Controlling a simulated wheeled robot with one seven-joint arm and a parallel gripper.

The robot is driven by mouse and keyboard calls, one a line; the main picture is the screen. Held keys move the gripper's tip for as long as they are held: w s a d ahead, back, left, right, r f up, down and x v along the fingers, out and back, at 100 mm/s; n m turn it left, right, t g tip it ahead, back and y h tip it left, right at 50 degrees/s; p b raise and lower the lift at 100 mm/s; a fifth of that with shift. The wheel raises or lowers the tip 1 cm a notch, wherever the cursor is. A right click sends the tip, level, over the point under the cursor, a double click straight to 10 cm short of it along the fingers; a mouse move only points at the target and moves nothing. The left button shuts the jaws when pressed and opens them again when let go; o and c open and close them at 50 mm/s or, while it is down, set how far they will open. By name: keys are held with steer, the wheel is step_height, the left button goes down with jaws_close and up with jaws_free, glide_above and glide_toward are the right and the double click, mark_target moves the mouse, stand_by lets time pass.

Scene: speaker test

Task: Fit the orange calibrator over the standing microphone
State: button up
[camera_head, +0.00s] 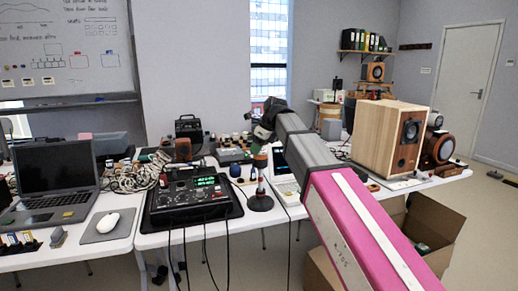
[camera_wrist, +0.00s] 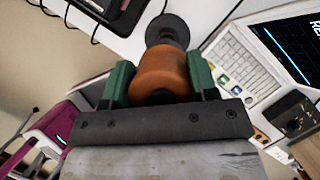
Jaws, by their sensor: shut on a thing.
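My gripper (camera_head: 260,160) is over the table at the middle of the head view, with its arm reaching in from the lower right. In the wrist view, its two green fingers are shut on the orange calibrator (camera_wrist: 160,72), one on each side. The microphone's dark round base (camera_head: 260,203) stands on the table directly below the gripper. In the wrist view, the base (camera_wrist: 168,30) shows just beyond the calibrator. The microphone's upper part is hidden by the calibrator and fingers. I cannot tell whether the calibrator is around its tip or just above it.
A black device with a green display (camera_head: 190,192) stands left of the microphone. A white laptop-like instrument (camera_head: 285,178) is close on the right; its keyboard (camera_wrist: 235,68) shows in the wrist view. A wooden speaker (camera_head: 375,140) stands farther right. Black cables hang over the table's front edge.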

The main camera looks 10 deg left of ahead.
steer(key=shift+f, duration=0.55)
stand_by(0.4)
steer(key=o, duration=1.2)
steer(key=shift+c, duration=0.2)
